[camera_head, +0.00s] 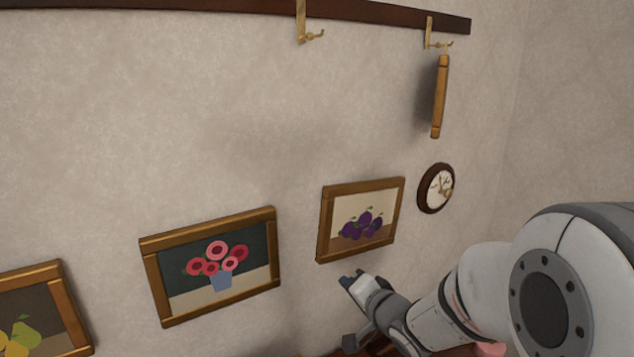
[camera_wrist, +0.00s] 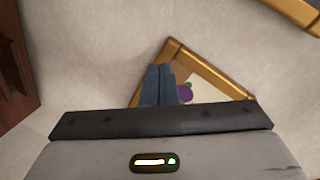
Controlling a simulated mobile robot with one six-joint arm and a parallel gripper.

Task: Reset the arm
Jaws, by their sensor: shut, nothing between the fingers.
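My gripper (camera_head: 351,280) is low in the head view, in front of the wall and just below the framed picture of purple fruit (camera_head: 361,219). In the wrist view the two dark blue fingers of my gripper (camera_wrist: 159,70) are together with nothing between them. Behind them the fruit picture's wooden frame (camera_wrist: 215,72) shows, partly hidden by the fingers and the gripper body. I cannot tell the exact distance between the fingertips and the wall.
A flower picture (camera_head: 212,265) and a pear picture (camera_head: 40,310) hang to the left. A thin wooden frame (camera_head: 440,97) hangs below a brass hook (camera_head: 430,36) on the dark rail (camera_head: 215,14). The wall between is bare.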

